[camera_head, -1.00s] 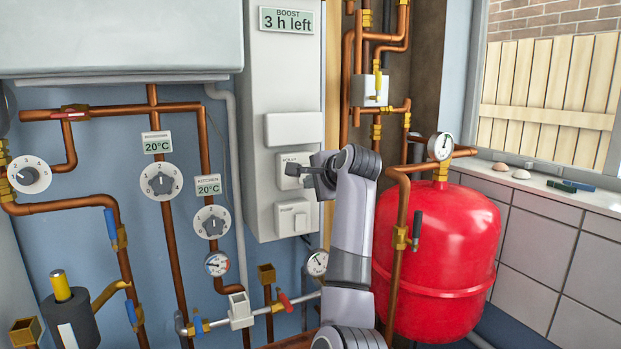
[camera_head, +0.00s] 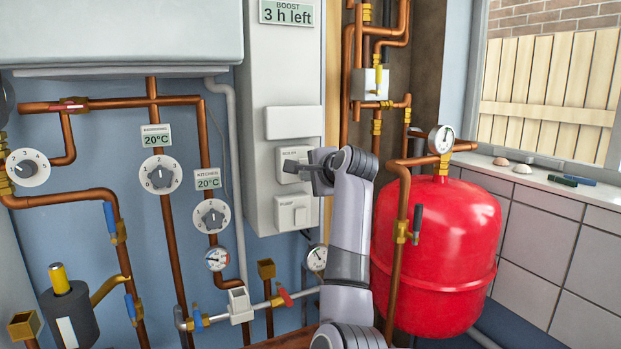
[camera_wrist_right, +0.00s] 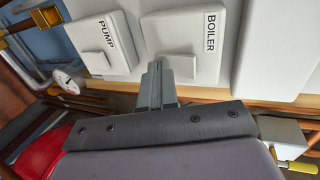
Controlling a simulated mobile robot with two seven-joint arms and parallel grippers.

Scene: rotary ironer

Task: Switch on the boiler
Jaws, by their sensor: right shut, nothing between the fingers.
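The white boiler switch (camera_head: 285,153), labelled BOILER, is on the tall white cabinet, above the pump switch (camera_head: 286,213). My right gripper (camera_head: 289,167) is shut and empty, its tips in front of the boiler switch's lower part. In the right wrist view the boiler switch (camera_wrist_right: 181,35) has a small raised rocker (camera_wrist_right: 183,66). The shut fingers (camera_wrist_right: 156,80) reach up to the plate beside that rocker, on the side towards the pump switch (camera_wrist_right: 99,43). I cannot tell whether they touch it or which way the rocker is set. My left gripper is out of view.
A red tank (camera_head: 437,250) and a copper pipe with a dark-handled valve (camera_head: 401,233) stand right of my right arm. Copper pipes and dials, such as the kitchen dial (camera_head: 211,216), fill the wall to the left. A blank white panel (camera_head: 294,123) is above the boiler switch.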

